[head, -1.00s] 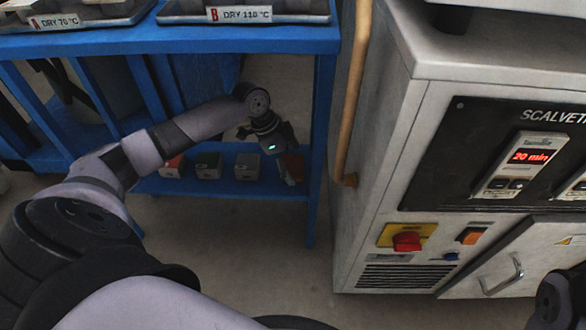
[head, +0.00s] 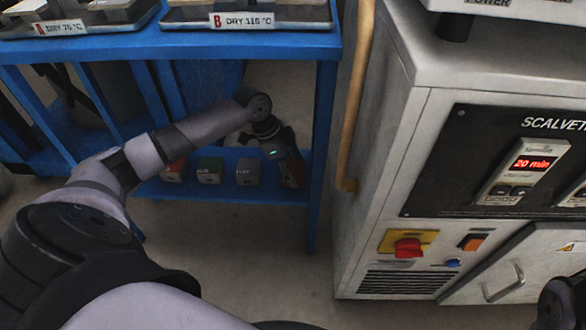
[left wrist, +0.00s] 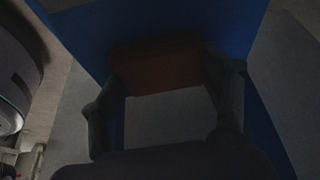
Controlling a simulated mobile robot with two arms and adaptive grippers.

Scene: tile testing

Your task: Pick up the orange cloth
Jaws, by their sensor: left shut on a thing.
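The orange cloth shows as a dark reddish-brown block shape in the left wrist view (left wrist: 155,66), in deep shade. In the head view only a small reddish part of it (head: 291,178) shows at the right end of the low blue shelf. My left gripper (head: 289,170) reaches down to it there. In the left wrist view its two fingers stand on either side of the cloth, and the gripper is shut on it. The gripper hides much of the cloth in the head view. My right gripper is not in view.
The cloth is at the lower blue shelf (head: 225,193), beside a red-topped box (head: 174,171), a green-topped box (head: 210,171) and a grey box (head: 247,172). The rack's blue post (head: 320,150) stands close right. A grey oven cabinet (head: 375,215) is further right. Labelled trays lie above.

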